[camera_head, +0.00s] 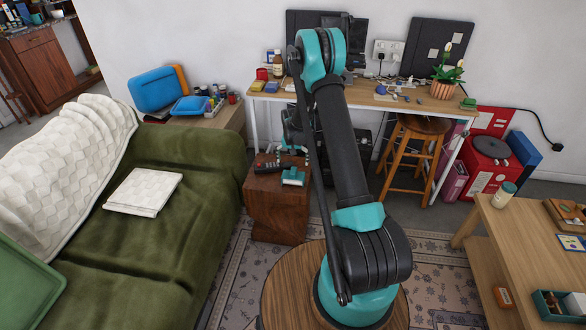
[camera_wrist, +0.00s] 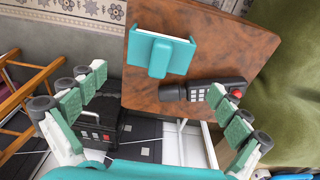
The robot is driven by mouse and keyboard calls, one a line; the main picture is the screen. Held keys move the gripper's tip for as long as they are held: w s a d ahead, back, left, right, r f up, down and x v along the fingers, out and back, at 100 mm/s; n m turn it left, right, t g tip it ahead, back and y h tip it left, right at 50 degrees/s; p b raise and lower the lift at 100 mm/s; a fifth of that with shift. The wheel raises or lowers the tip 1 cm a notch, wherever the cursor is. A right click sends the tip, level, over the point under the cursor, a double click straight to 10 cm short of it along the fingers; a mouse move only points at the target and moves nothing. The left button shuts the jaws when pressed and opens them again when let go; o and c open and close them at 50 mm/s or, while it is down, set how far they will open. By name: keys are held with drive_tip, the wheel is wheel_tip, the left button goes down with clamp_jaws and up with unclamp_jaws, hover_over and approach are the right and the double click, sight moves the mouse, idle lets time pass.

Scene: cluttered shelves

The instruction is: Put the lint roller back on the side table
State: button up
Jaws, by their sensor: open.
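The brown wooden side table (camera_head: 279,212) stands at the right end of the green sofa. A teal and white T-shaped thing, which looks like the lint roller (camera_head: 293,177), lies on its top. In the wrist view the lint roller (camera_wrist: 160,52) lies near one edge of the table top (camera_wrist: 235,45), its teal handle pointing toward my gripper. My gripper (camera_wrist: 152,108) is open with nothing between its fingers. In the head view my gripper (camera_head: 292,147) is above the back of the side table, partly hidden by my arm.
A wooden stool (camera_head: 412,150) and a cluttered desk (camera_head: 370,98) stand behind. A coffee table (camera_head: 480,240) is at right.

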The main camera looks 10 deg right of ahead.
drive_tip(key=shift+s+r, duration=0.1)
drive_tip(key=shift+r, duration=0.5)
drive_tip(key=s+d+r+n+t, duration=0.1)
drive_tip(key=s+d+r+n, duration=0.15)
drive_tip(key=s+r, duration=1.5)
drive_tip(key=s+d+r+t, duration=0.1)
drive_tip(key=s, duration=1)
drive_tip(key=s+r+n, duration=0.1)
drive_tip(key=s+r, duration=0.1)
drive_tip(key=s, duration=1)
drive_tip(key=shift+d+t, duration=0.4)
